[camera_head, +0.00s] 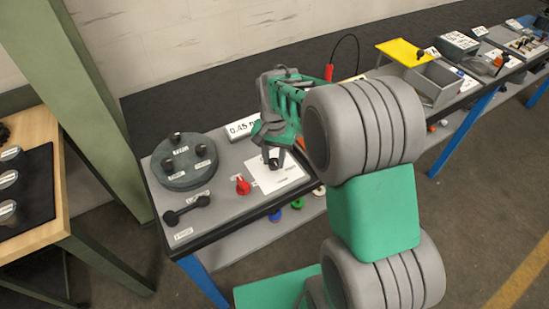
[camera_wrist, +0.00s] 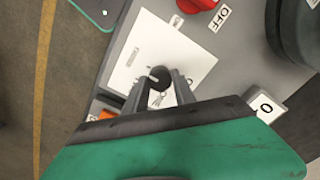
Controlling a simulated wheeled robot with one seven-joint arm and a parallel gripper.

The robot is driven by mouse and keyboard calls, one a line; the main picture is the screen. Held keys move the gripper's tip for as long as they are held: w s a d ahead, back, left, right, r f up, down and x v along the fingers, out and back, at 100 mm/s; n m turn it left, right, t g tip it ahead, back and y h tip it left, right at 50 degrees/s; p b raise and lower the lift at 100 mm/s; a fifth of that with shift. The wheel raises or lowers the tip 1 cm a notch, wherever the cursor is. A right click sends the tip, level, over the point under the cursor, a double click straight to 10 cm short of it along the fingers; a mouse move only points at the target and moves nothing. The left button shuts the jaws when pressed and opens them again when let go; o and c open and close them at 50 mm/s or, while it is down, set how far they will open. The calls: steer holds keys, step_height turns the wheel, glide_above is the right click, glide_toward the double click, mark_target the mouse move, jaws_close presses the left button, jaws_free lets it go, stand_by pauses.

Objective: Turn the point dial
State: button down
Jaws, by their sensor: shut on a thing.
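The point dial is a small black knob (camera_head: 274,162) on a white square plate (camera_head: 284,178) on the grey bench top. In the wrist view the dial (camera_wrist: 159,76) sits at the fingertips, with a pale mark on its top. My gripper (camera_head: 272,151) reaches down to it from above. In the wrist view the two grey fingers of my gripper (camera_wrist: 160,86) stand on either side of the dial and are shut on it. The fingers hide part of the dial and of the plate's print.
A red knob (camera_head: 243,185) with an OFF label is just left of the plate. A round grey disc (camera_head: 184,163) with black knobs and a black double-ended handle (camera_head: 188,209) lie farther left. A white number sign (camera_head: 241,127) stands behind. A yellow panel (camera_head: 402,52) is farther right.

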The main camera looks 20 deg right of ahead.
mark_target(274, 161)
steer(key=c, duration=1)
jaws_free()
steer(key=shift+c, duration=0.2)
step_height(274, 161, up, 8)
steer(key=shift+f+b, duration=0.1)
steer(key=shift+b, duration=0.45)
